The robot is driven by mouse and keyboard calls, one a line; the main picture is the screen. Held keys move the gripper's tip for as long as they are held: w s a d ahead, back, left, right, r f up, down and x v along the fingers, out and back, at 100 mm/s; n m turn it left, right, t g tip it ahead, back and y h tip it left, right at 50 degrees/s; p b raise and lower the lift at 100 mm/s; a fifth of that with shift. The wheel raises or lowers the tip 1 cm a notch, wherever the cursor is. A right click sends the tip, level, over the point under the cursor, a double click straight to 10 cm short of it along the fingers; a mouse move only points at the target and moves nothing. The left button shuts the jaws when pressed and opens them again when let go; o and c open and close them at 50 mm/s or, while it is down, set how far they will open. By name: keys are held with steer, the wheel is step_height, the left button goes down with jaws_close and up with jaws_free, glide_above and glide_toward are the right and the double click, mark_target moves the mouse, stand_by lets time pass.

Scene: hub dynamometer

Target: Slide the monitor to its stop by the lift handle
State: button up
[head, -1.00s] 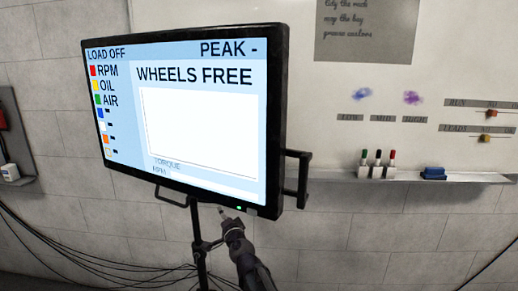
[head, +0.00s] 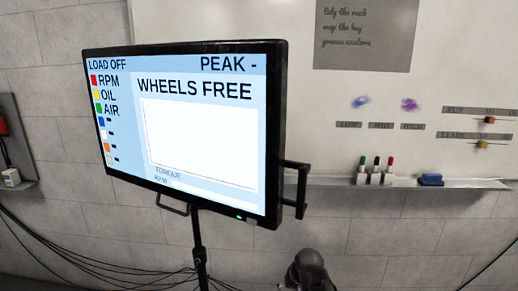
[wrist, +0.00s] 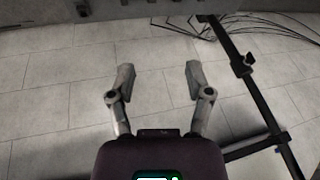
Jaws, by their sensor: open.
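The monitor (head: 190,130) is a black-framed screen showing "WHEELS FREE", on a dark pole stand (head: 199,245). A black bracket handle (head: 301,188) sticks out from its right edge. A second thin loop handle (head: 172,206) hangs under its bottom edge. The pictures do not label which one is the lift handle. My gripper (wrist: 160,80) is open and empty in the wrist view, its two fingers apart over the tiled floor. The stand's pole (wrist: 236,50) is to the right of the fingers. In the head view my wrist is below and right of the monitor, touching neither handle; its fingertips are hidden there.
Cables (head: 90,260) run low along the tiled wall, behind the stand. A whiteboard ledge (head: 460,184) with markers (head: 375,172) and a blue eraser (head: 430,180) is at the right. The space right of the monitor, below the ledge, looks clear.

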steer(key=s+d+g+h, duration=0.2)
steer(key=s+d+g, duration=0.1)
steer(key=s+d, duration=0.4)
steer(key=shift+s+d+f+h+p, duration=0.2)
steer(key=shift+d+h+p, duration=0.15)
steer(key=shift+d, duration=0.25)
steer(key=shift+w, duration=0.1)
stand_by(1.4)
